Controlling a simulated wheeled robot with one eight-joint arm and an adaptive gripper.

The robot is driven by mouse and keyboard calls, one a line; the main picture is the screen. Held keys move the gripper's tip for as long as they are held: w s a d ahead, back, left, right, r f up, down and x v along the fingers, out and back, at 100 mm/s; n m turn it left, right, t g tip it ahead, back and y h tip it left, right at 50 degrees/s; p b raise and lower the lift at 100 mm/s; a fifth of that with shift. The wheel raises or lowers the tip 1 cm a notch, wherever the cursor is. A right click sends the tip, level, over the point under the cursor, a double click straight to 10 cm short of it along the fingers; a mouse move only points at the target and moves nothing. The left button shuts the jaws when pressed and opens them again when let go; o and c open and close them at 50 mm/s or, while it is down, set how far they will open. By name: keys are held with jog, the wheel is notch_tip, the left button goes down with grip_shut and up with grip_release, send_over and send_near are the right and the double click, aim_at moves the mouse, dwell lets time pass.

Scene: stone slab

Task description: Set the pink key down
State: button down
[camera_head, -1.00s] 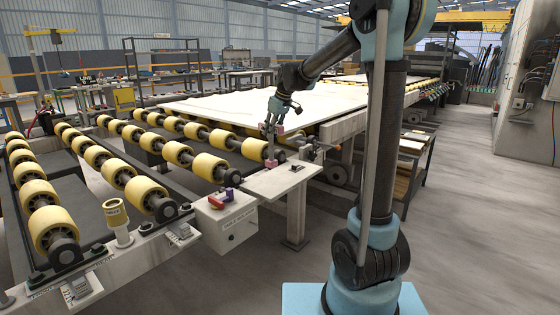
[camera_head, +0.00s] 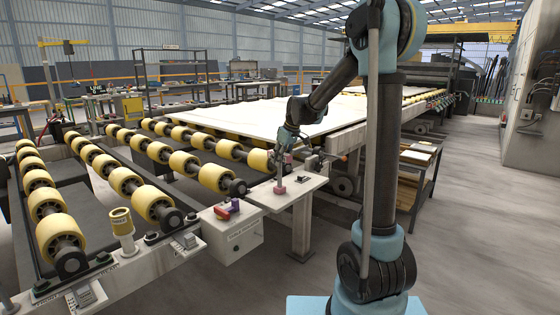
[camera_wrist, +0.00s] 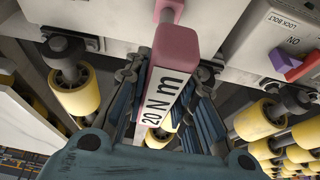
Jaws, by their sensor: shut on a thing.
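The pink key (camera_wrist: 177,45) has a pink body with a white label reading "20 N m" and fills the middle of the wrist view. My gripper (camera_wrist: 167,92) is shut on it, with a finger on either side. In the head view the pink lower end of the key (camera_head: 280,190) is below my gripper (camera_head: 284,162), over the pale ledge (camera_head: 303,186) at the end of the rollers. The key hangs roughly upright. I cannot tell whether its lower end touches the ledge.
A small dark item (camera_head: 301,179) lies on the ledge, right of the key. A pale box (camera_head: 238,241) marked "lock bolt" in the wrist view, with a red and purple knob (camera_head: 228,210), stands at left. Yellow rollers (camera_head: 214,177) run behind. Open floor lies at right.

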jog(key=c, duration=1.3)
grip_release()
jog(key=shift+c, duration=0.2)
jog(key=shift+r, duration=0.1)
jog(key=v, duration=1.1)
jog(key=shift+s+d+r, duration=0.1)
jog(key=shift+d+r, duration=0.1)
jog(key=shift+r, duration=0.15)
jog(key=shift+s+d, duration=0.3)
jog(key=shift+s, duration=0.1)
jog(key=s+d+f+m+h, duration=0.1)
jog(key=s+d+f+m, duration=0.2)
jog(key=s, duration=0.9)
jog(key=s+d+f+m+h, duration=0.1)
jog(key=s+d+f+m, duration=0.2)
jog(key=s+d+f, duration=0.7)
jog(key=s+d+f+m+h, duration=0.1)
jog(key=s+d+f+m, duration=0.3)
jog(key=s, duration=1.1)
notch_tip(320, 180, down, 4)
jog(key=d, duration=0.3)
jog(key=shift+f+g, duration=0.25)
jog(key=shift+g, duration=0.05)
jog(key=shift+s, duration=0.1)
